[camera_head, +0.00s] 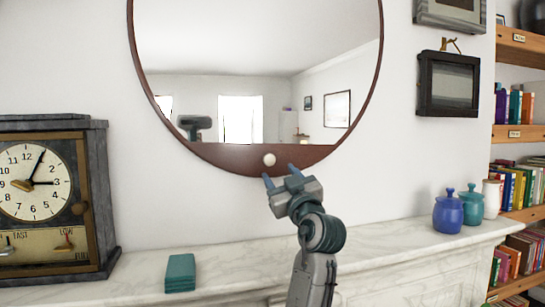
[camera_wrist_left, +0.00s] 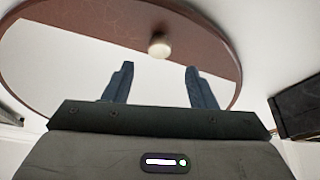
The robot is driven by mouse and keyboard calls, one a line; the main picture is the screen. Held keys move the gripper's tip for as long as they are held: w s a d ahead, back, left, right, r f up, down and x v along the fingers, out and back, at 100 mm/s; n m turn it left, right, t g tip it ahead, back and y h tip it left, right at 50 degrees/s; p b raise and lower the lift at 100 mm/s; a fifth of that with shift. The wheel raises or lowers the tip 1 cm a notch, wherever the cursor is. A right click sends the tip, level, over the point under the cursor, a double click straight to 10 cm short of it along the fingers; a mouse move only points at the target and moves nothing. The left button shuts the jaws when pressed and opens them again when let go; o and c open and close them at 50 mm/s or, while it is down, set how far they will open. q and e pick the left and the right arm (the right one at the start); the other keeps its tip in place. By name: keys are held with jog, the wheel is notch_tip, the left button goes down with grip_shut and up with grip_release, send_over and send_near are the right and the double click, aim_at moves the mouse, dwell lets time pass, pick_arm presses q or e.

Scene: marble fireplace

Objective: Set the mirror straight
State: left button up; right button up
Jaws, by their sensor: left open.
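The round mirror (camera_head: 260,60) hangs on the white wall with a thin brown frame and a brown band across its bottom. The band's upper edge looks about level in the head view. A pale round knob (camera_head: 269,159) sits on the band. My left gripper (camera_head: 280,175) is open and empty just below the knob. In the left wrist view, the knob (camera_wrist_left: 159,46) shows beyond and between the two fingertips (camera_wrist_left: 159,70), apparently without contact. The mirror (camera_wrist_left: 70,60) also shows there, its band slanting down to the right. My right gripper is not in view.
Below is a marble mantel (camera_head: 225,262) with a clock (camera_head: 50,195) at left and teal blocks (camera_head: 180,273). Blue (camera_head: 447,212) and teal jars (camera_head: 470,204) and a white one (camera_head: 491,198) stand at right. Small frames (camera_head: 448,84) hang right of the mirror, beside a bookshelf (camera_head: 520,133).

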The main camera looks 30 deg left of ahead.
aim_at(271, 162)
pick_arm(q)
jog(key=p+x, duration=0.2)
jog(key=x, duration=0.3)
jog(key=shift+a+r+p, duration=0.25)
jog(key=shift+a+p, duration=0.05)
jog(key=shift+w+a+r, duration=0.15)
jog(key=shift+w+a, duration=0.05)
jog(key=shift+w, duration=0.1)
jog(key=shift+w+a, duration=0.25)
jog(key=shift+w, duration=0.2)
jog(key=shift+w+a, duration=0.1)
jog(key=c, duration=0.3)
grip_shut()
